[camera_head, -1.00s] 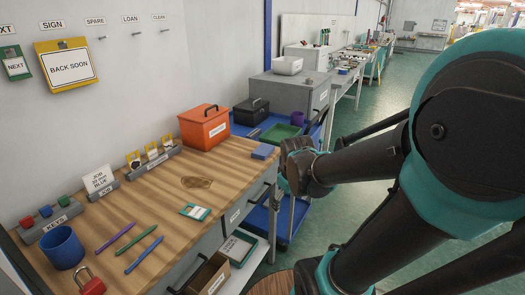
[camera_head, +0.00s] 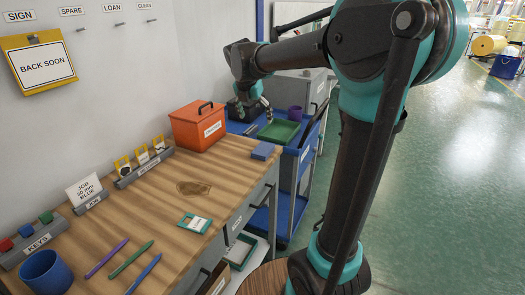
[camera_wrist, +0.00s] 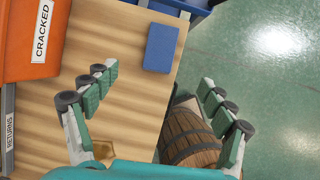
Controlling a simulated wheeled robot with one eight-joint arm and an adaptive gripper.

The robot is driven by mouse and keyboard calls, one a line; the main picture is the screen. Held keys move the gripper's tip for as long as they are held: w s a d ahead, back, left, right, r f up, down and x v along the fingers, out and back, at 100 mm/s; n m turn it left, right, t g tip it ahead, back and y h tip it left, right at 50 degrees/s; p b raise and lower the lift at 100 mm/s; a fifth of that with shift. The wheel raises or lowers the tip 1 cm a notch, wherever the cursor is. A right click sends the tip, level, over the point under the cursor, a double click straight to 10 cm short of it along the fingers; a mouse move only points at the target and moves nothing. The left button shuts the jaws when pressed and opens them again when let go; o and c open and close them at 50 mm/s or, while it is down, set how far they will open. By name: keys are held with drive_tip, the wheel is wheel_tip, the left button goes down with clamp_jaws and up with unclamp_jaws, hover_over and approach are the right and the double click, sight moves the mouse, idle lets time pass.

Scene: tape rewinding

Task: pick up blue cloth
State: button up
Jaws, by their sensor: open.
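The blue cloth (camera_head: 263,151) is a small folded block lying flat at the table's far right corner. In the wrist view the blue cloth (camera_wrist: 162,48) lies ahead of my fingers near the table edge. My gripper (camera_head: 250,112) hangs beyond and above the cloth in the head view.
An orange box (camera_head: 198,126) marked CRACKED stands left of the cloth. A blue trolley (camera_head: 306,150) with a green tray (camera_head: 279,131) is behind the table's right end. A wooden barrel (camera_wrist: 188,136) stands beside the table. The tabletop around the cloth is clear.

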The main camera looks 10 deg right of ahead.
hover_over(263, 149)
drive_tip(key=s+a, duration=0.1)
wheel_tip(263, 149, down, 10)
drive_tip(key=shift+s+a+f, duration=0.1)
drive_tip(key=shift+f, duration=0.15)
drive_tip(key=shift+s+x, duration=0.25)
drive_tip(key=shift+x, duration=1.15)
drive_tip(key=shift+s+x, duration=0.2)
drive_tip(key=shift+x, duration=1.25)
drive_tip(key=shift+a+f, duration=0.1)
drive_tip(key=shift+f, duration=0.05)
drive_tip(key=c, duration=1.2)
